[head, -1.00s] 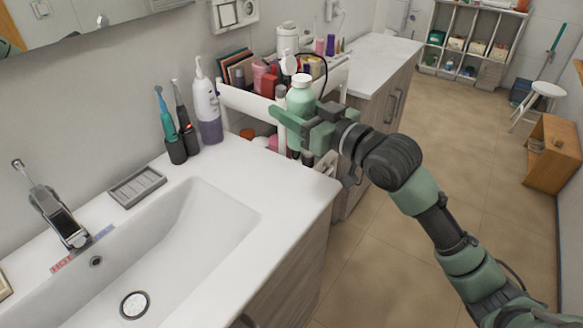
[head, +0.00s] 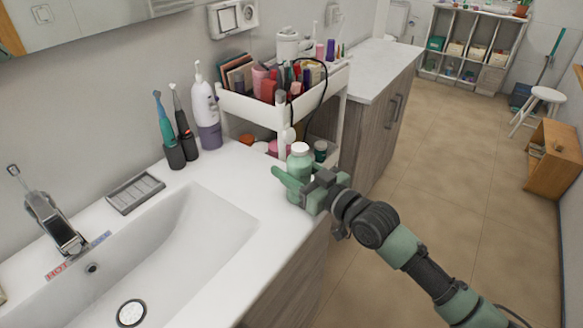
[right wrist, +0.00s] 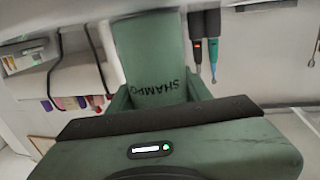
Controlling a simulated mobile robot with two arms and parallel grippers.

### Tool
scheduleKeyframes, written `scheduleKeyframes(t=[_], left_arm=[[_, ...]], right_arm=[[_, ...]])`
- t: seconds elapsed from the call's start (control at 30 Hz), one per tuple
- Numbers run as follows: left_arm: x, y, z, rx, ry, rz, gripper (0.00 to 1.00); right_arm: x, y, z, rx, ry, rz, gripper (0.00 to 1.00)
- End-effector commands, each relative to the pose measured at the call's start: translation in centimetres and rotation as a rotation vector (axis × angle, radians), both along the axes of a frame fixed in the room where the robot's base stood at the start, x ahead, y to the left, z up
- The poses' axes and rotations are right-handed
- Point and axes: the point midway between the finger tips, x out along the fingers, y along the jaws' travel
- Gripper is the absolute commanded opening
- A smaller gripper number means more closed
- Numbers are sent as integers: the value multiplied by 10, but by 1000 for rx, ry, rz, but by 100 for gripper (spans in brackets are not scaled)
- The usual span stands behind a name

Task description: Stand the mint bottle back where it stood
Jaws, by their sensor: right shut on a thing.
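The mint bottle (head: 299,161) with a white cap is upright at the right front edge of the white counter, in front of the cart. My right gripper (head: 298,182) is shut on its body, below the shoulder. In the right wrist view the bottle (right wrist: 150,58) fills the space between the fingers, with upside-down "SHAMPO" lettering on it. The bottle's base is mostly hidden by the gripper, so I cannot tell whether it touches the counter. My left gripper is not in view.
The white cart (head: 262,108) behind the bottle holds several cosmetics, with jars on its lower level. A white and purple bottle (head: 205,108) and electric toothbrushes (head: 168,132) stand left of it. The sink (head: 190,245) and a grey soap dish (head: 135,192) lie further left.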

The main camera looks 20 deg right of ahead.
Motion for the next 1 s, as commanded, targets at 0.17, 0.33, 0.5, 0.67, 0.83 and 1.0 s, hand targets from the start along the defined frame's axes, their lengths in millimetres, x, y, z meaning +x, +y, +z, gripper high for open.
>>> scheduleKeyframes(t=[0.17,0.33,0.5,0.67,0.83,1.0], left_arm=[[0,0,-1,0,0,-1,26],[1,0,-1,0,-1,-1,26],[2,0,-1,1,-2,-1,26],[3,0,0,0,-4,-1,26],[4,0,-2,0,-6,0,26],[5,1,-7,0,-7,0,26]], right_arm=[[0,0,-1,-1,0,0,7],[0,0,-2,-1,0,0,71],[0,0,-2,-1,0,0,71],[0,0,0,0,0,0,71],[-16,-9,-2,-3,2,-1,71],[-50,-25,-3,-4,4,0,71]])
